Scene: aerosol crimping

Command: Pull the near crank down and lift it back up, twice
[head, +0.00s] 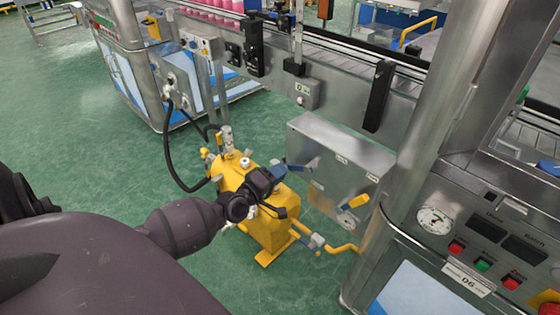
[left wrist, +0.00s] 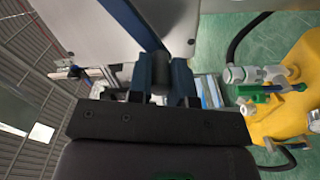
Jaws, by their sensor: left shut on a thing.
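The near crank (head: 300,168) is a short dark lever on the front of a grey metal box (head: 335,160) in the head view. My left gripper (head: 279,171) is at the lever's outer end, and its blue fingers are shut. In the left wrist view, the two blue fingers (left wrist: 161,78) close on either side of a dark grey round grip (left wrist: 160,68), the crank's handle. My right gripper is not in view.
A yellow pump unit (head: 268,228) with hoses and valves stands on the green floor, below and behind my left gripper. A steel column (head: 420,110) and a control panel (head: 480,250) with a gauge and buttons are at right. A conveyor runs above the box.

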